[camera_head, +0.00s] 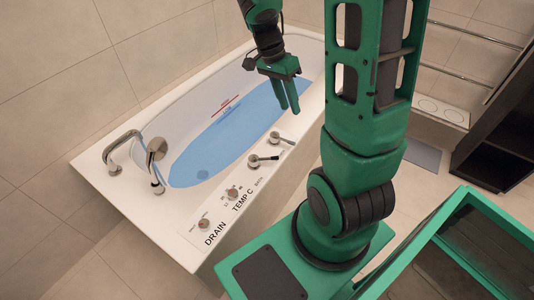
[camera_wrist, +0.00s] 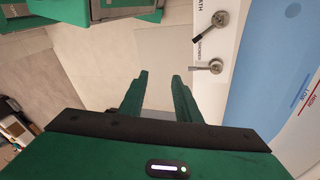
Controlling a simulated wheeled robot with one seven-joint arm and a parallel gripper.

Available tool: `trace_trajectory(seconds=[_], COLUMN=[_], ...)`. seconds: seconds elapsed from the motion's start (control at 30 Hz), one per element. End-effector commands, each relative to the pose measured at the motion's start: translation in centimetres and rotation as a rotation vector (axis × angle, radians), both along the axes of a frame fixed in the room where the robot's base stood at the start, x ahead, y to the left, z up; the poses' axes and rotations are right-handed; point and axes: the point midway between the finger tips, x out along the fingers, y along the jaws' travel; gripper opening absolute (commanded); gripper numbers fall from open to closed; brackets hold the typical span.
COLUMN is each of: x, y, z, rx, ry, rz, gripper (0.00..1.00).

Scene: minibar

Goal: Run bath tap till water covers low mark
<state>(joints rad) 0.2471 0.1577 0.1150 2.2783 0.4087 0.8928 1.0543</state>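The bathtub (camera_head: 190,222) holds blue water (camera_head: 225,135). On its far inner wall a red mark (camera_head: 224,105) sits above the water, with a blue mark (camera_head: 224,111) just below it, close to the waterline; whether water covers the blue one is unclear. The curved bath tap (camera_head: 127,143) stands on the left end; I see no clear stream. Two levers sit on the front rim: the bath lever (camera_head: 264,160) and the shower lever (camera_head: 281,139), the latter also in the wrist view (camera_wrist: 208,67).
A hand shower (camera_head: 157,150) stands by the tap. The drain knob (camera_head: 204,224) and temperature knob (camera_head: 232,194) are on the front rim. A dark shelf (camera_head: 500,150) stands at right. Floor shows between the tub and shelf.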

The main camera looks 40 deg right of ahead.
Motion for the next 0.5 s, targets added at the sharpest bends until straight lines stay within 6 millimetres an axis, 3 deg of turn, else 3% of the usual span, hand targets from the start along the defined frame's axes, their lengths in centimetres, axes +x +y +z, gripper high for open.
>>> trace_trajectory(seconds=[0.2, 0.5], x=[4.6, 8.3], y=[1.6, 4.5], z=[-6.2, -14.1], rx=[-0.093, -0.191], ry=[0.002, -0.016], rz=[-0.25, -0.549], gripper=[0.3, 0.3])
